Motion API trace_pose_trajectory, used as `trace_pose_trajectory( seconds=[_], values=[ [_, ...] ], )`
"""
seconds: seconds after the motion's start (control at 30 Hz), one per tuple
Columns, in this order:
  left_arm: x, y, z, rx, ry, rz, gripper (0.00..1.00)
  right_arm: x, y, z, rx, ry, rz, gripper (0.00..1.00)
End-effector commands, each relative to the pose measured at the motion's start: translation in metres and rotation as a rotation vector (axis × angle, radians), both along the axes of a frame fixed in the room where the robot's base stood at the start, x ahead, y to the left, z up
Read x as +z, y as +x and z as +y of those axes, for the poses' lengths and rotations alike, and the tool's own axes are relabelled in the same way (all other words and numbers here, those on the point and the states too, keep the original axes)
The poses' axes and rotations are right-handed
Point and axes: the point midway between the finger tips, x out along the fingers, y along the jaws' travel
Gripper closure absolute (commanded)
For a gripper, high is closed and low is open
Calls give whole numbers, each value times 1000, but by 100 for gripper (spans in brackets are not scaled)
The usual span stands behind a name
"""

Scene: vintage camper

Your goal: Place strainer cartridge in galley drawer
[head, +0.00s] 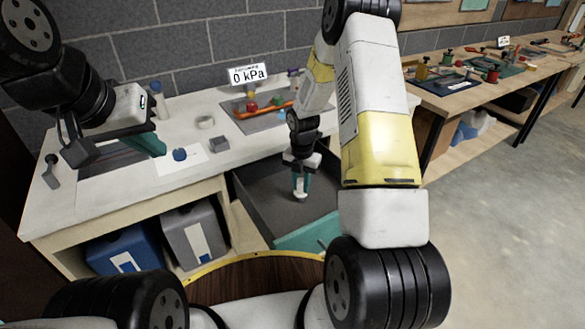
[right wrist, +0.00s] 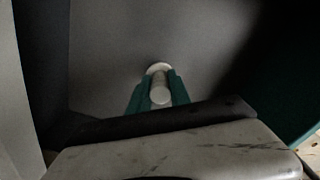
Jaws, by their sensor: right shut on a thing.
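The strainer cartridge (head: 300,195) is a small white piece with a wider end; it also shows in the right wrist view (right wrist: 159,92). My right gripper (head: 301,185) points down inside the open galley drawer (head: 262,196). Its teal fingers (right wrist: 158,95) are shut on the cartridge, one on each side. The drawer has a dark grey interior and a teal front. Whether the cartridge touches the drawer floor cannot be told. My left gripper (head: 145,143) is over the left of the counter, its teal fingertips pointing right; its opening is unclear.
The white counter (head: 218,150) carries a blue round piece (head: 180,155), a grey block (head: 219,144), a pale ring (head: 205,122) and a grey mat (head: 245,118) with coloured parts. Blue (head: 122,246) and grey (head: 195,235) bins stand below. A second workbench is at right.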

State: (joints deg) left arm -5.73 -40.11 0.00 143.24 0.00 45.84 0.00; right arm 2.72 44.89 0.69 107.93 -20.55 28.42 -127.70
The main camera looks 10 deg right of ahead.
Motion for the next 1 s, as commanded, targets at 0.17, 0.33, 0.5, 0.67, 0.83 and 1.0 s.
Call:
trace_pose_trajectory(
  seconds=[0.17, 0.33, 0.5, 0.67, 0.83, 1.0],
  values=[
    [0, 0, 0, 0, 0, 0, 100, -3, 0, 0, 0, -1, -1, 100],
    [0, 0, 0, 0, 0, 0, 100, -5, 0, 0, -1, -1, -1, 100],
    [0, 0, 0, 0, 0, 0, 100, -6, 0, 0, -1, -1, -1, 55],
    [0, 0, 0, 0, 0, 0, 100, -6, 0, 0, -1, -1, -1, 55],
    [0, 0, 0, 0, 0, 0, 100, -4, 1, 0, -1, 0, -2, 55],
    [0, 0, 0, 0, 0, 0, 100, 17, 2, 0, -1, 1, -5, 55]
  ],
)
